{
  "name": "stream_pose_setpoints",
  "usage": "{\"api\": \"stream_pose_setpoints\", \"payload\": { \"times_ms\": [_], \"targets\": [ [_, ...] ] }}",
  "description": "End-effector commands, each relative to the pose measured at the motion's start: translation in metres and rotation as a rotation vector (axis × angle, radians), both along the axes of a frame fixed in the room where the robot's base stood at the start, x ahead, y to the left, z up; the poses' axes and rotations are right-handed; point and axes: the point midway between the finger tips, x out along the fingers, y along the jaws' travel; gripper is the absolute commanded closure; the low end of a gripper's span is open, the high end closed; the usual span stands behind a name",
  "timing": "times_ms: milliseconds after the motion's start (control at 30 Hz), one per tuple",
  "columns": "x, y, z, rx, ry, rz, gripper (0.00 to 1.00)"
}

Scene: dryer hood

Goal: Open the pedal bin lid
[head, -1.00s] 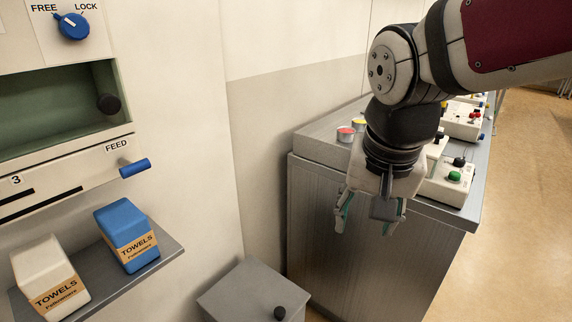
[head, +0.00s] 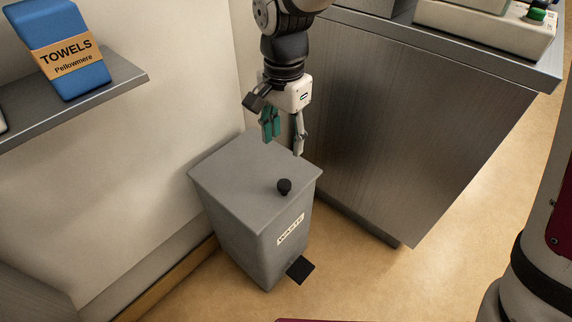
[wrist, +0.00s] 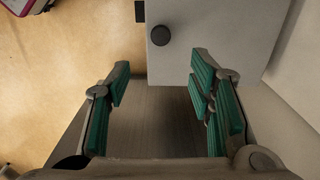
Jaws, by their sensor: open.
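The grey pedal bin (head: 240,228) stands on the floor with a label reading WASTE. Its flat lid (head: 245,175) is shut and has a round black knob (head: 284,186) near one edge. A black pedal (head: 300,270) sticks out low at its front. My gripper (head: 284,145) points down at the lid's back right edge, open and empty. In the wrist view the teal-padded fingers (wrist: 160,95) are spread apart, with the lid (wrist: 225,25) and knob (wrist: 160,35) ahead of them. I cannot tell the exact height of the fingertips above the lid.
A grey cabinet (head: 420,130) stands close to the right of the bin. A cream wall is to the left, with a shelf (head: 110,100) holding a blue towel pack (head: 62,50). Open floor (head: 370,285) lies in front.

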Motion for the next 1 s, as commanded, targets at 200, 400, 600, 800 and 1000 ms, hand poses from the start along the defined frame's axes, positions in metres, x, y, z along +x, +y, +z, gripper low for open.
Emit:
{"api": "stream_pose_setpoints", "payload": {
  "times_ms": [200,400,600,800,1000],
  "targets": [
    [0.000,0.001,-0.023,-0.001,0.004,-0.004,0.52],
    [0.000,0.001,-0.062,-0.001,0.006,-0.003,0.52],
    [0.000,0.001,-0.101,-0.001,0.006,-0.002,0.52],
    [0.000,0.001,-0.128,0.000,0.003,-0.003,0.52],
    [0.000,0.001,-0.139,0.000,0.003,-0.003,0.52]
  ]
}}
